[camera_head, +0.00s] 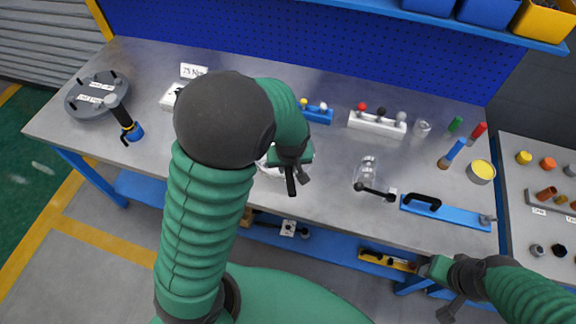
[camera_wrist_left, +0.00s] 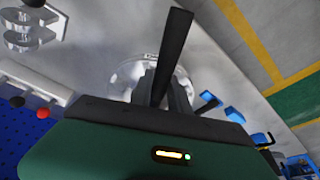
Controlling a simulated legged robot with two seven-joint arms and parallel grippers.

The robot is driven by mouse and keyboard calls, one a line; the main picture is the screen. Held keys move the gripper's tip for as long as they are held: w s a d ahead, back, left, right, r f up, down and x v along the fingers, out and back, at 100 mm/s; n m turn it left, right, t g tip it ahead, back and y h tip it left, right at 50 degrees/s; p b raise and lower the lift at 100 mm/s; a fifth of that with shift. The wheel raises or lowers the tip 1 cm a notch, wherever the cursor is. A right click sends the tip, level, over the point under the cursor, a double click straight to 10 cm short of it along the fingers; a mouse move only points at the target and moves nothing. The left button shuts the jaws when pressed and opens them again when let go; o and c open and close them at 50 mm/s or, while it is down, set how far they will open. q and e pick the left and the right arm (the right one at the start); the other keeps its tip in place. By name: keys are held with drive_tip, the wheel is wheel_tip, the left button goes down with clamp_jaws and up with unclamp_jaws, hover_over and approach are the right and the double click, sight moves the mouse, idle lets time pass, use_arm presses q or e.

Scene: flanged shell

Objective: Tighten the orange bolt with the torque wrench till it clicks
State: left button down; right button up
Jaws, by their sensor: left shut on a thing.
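My left gripper (camera_head: 291,172) is over the middle of the bench, shut on a dark bar-like thing (camera_wrist_left: 174,50) that I cannot identify for sure as the torque wrench. The bar stands out from the jaws in the left wrist view. A shiny flanged shell (camera_head: 268,166) is partly hidden beneath and beside this gripper; its rim also shows in the left wrist view (camera_wrist_left: 128,76). I cannot make out the orange bolt on it. My right gripper (camera_head: 450,288) is low at the right, off the bench's front edge; its jaws are unclear.
A round grey fixture (camera_head: 97,92) and a blue-and-black tool (camera_head: 130,128) stand at the left. A blue bar with a black handle (camera_head: 445,210), a clear part (camera_head: 366,172) and a white rack (camera_head: 377,123) are at the right. A side table (camera_head: 545,215) holds small parts.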

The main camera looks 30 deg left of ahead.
use_arm(q)
drive_tip(key=shift+r+p, duration=1.65)
drive_tip(key=shift+r, duration=0.5)
drive_tip(key=shift+f, duration=0.1)
